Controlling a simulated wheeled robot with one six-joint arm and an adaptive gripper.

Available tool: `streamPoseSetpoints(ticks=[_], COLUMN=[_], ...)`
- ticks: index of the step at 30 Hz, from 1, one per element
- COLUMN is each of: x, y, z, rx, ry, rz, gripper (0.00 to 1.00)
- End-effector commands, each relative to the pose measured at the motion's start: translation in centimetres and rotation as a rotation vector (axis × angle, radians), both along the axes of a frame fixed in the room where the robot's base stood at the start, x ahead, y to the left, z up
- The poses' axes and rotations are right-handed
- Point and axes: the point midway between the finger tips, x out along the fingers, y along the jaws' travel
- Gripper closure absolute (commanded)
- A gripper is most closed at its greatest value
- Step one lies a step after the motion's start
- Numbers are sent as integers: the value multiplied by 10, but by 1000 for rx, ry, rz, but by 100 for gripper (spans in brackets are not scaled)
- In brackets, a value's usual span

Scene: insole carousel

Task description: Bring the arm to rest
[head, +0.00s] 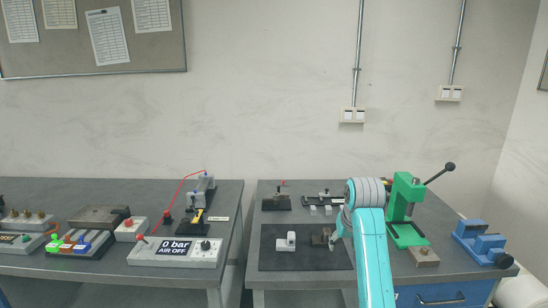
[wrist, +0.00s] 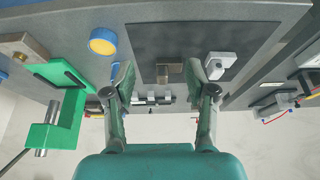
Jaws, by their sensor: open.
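My arm (head: 375,258), teal with grey rings at its bend, reaches over the right-hand bench in the head view. My gripper (wrist: 162,82) shows in the wrist view with its two fingers wide apart and nothing between them. In the head view my arm mostly hides it; a finger shows by the right side of the dark mat (head: 275,263). A brownish metal block (head: 320,238) and a pale grey-white part (head: 286,242) stand on the mat. In the wrist view the brownish block (wrist: 170,72) appears beyond the fingertips, apart from them.
A green lever press (head: 407,215) stands close right of my arm, with a blue fixture (head: 482,243) further right. A yellow disc with blue rim (wrist: 103,41) lies beside the mat. The left bench (head: 60,190) holds a control box (head: 175,252); a gap separates the benches.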

Motion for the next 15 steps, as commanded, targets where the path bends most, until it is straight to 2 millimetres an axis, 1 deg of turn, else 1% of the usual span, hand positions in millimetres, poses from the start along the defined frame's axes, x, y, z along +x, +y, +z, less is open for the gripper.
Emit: streamPoseSetpoints(ticks=[1,5,10,14,15], x=[-2,-3,-7,-12,-15], y=[0,0,1,1,1], z=[-8,-20,-41,-63,-71], rx=[0,0,0,0,-1], ry=[0,-12,-28,-47,-53], rz=[0,0,0,0,0], gripper=[44,44,44,44,44])
